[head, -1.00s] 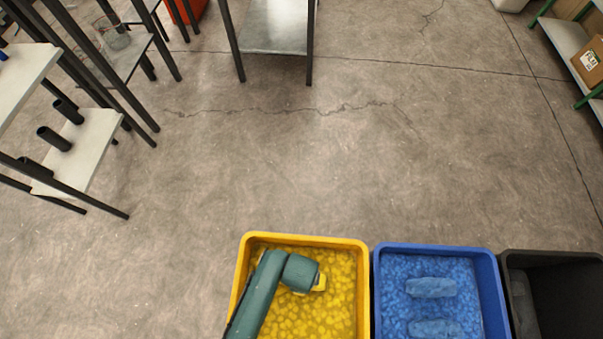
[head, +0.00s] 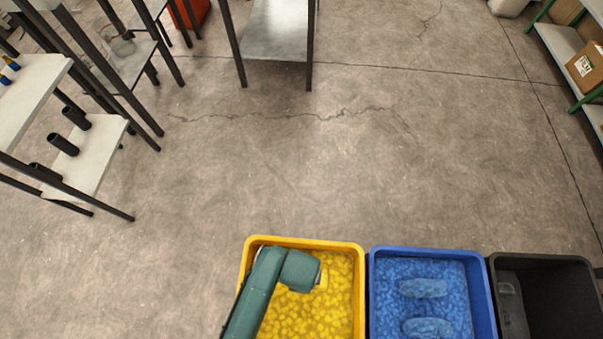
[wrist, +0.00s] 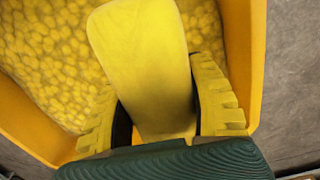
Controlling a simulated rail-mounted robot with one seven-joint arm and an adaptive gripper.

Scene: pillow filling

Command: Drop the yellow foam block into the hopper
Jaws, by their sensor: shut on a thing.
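The yellow foam block (wrist: 145,60) is a smooth, long piece held between the ridged yellow fingers of my gripper (wrist: 160,85) in the wrist view. The block and fingers are over the yellow bin (wrist: 257,60), which holds many small yellow foam pieces. In the head view, the yellow bin (head: 362,300) stands at the bottom, with my green arm reaching over it. My gripper there is mostly hidden by the arm's end, and the block cannot be told from the foam behind it. I cannot identify a hopper in either view.
A blue bin (head: 372,290) with blue pieces and two larger blue blocks stands right of the yellow bin. A dark bin (head: 590,262) is further right. Shelves with dark cups (head: 76,118) stand at left, a metal table (head: 275,35) at the back. The middle floor is clear.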

